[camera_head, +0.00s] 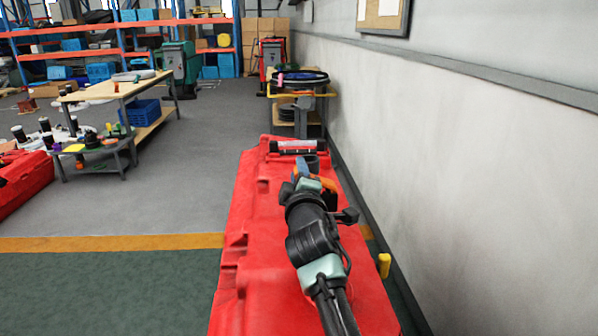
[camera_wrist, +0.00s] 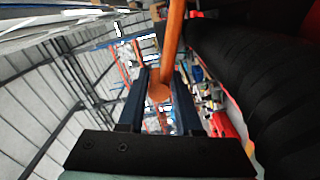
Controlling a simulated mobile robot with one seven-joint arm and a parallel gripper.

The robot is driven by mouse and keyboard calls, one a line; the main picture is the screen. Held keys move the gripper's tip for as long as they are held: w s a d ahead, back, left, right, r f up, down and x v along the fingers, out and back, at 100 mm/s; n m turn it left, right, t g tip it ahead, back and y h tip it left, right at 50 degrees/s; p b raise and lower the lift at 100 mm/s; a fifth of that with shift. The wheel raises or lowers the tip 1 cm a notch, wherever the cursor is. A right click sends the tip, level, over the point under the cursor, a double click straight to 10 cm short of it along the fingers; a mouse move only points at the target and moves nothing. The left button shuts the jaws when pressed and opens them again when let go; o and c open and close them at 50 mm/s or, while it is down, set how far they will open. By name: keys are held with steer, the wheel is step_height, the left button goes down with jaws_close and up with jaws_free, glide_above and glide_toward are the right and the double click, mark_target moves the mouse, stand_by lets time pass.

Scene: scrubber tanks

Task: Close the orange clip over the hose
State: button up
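The orange clip (camera_wrist: 172,45) shows in the wrist view as a bar from the top edge, with its rounded end between my gripper's fingers. My gripper (camera_wrist: 162,85) has its two dark blue fingers apart, with background visible between them. Whether either finger touches the clip is unclear. The black ribbed hose (camera_wrist: 245,70) runs along the right of the wrist view, beside the clip and fingers. In the head view, my arm mostly hides the work area; a bit of the orange clip (camera_head: 328,184) shows beside my blue fingertips. The clip's hinge and catch are hidden.
The red scrubber tank (camera_head: 255,215) lies beneath my arm, with a yellow part (camera_head: 384,265) at its right edge. A white wall (camera_head: 460,150) stands close on the right. A cart (camera_head: 301,105) stands beyond the tank.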

steer(key=o, duration=0.3)
steer(key=shift+s+r+p, duration=0.2)
steer(key=shift+s+p, duration=0.4)
steer(key=shift+p, duration=0.2)
steer(key=s+p, duration=0.8)
steer(key=s, duration=0.3)
steer(key=shift+s+f, duration=0.2)
steer(key=shift+s, duration=0.2)
